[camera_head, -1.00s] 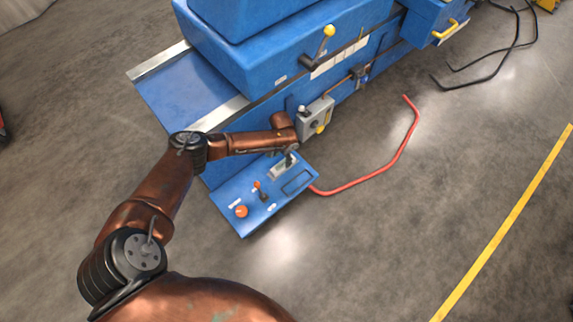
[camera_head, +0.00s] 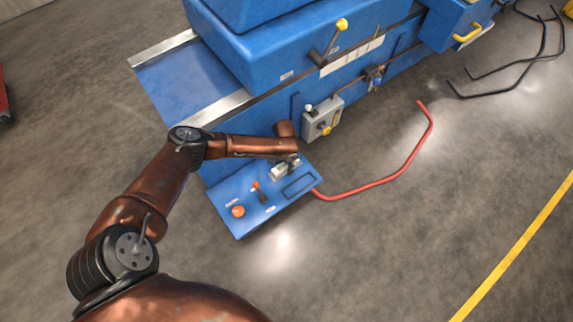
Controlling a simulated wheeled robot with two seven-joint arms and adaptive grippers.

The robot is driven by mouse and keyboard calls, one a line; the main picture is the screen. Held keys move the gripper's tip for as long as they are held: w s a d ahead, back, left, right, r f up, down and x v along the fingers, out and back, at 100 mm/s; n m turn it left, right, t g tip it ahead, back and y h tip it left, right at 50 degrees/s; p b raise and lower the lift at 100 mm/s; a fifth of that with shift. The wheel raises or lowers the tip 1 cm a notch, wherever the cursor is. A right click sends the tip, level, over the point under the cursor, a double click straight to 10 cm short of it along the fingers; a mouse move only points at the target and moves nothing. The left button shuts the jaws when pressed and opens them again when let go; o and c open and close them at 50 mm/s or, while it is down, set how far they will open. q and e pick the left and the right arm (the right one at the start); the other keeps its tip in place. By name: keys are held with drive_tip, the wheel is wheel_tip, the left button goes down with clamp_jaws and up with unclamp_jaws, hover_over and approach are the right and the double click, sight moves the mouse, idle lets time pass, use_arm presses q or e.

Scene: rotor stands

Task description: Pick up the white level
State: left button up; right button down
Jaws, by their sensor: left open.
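A small pale white block-shaped thing (camera_head: 282,173), which may be the white level, lies on the top of the blue control panel (camera_head: 222,198). My left gripper (camera_head: 290,163) is over its upper right end, jaws open. At this size I cannot tell whether the fingers touch it, and the gripper hides part of it. My right gripper is not in view.
The panel also bears an orange-red button (camera_head: 238,211) and a small lever (camera_head: 262,195). A grey box (camera_head: 322,118) with a white knob and a yellow knob is on the big blue machine (camera_head: 270,60). A red bent bar (camera_head: 385,180) extends beside the panel over the floor.

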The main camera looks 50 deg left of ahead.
use_arm(q)
clamp_jaws()
idle(0.5)
drive_tip(key=shift+r, duration=0.15)
